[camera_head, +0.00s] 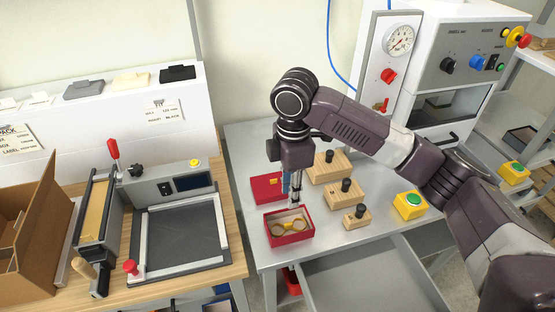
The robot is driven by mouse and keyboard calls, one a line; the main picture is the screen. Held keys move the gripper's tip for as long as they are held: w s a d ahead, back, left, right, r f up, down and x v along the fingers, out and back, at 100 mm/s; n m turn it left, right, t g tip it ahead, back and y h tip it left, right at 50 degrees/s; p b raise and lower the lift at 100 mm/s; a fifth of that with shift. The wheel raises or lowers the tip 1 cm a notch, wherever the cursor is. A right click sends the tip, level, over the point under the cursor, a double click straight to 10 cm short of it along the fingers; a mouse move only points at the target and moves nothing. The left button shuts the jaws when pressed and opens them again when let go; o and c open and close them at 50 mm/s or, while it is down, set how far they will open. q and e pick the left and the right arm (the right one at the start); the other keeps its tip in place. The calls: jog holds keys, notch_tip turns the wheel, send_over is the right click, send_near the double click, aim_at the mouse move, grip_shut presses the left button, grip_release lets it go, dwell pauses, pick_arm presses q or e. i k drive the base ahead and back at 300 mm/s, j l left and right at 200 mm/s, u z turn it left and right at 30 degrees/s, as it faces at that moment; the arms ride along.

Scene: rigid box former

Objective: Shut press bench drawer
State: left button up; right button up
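The press bench drawer (362,283) is pulled out below the front edge of the light grey bench top (335,240). Its grey inside looks bare, and its near end is cut off by the picture's bottom edge, so its front and handle are hidden. My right gripper (293,203) points down over the bench top, close above and behind an open red box (289,239). It is well behind the drawer. Its fingers are small and seen nearly side-on, so whether they are open or shut is unclear. My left gripper is out of view.
The red box holds a brass-coloured piece; a red lid (264,189) lies behind it. Wooden blocks with black knobs (357,217) and a yellow green-button box (410,205) stand to the right. The press (462,75) is behind. My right arm spans the right side.

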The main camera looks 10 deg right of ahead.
aim_at(386, 275)
jog(key=k+j, duration=0.35)
jog(key=j, duration=0.15)
jog(key=k+j, duration=0.35)
jog(key=j, duration=0.2)
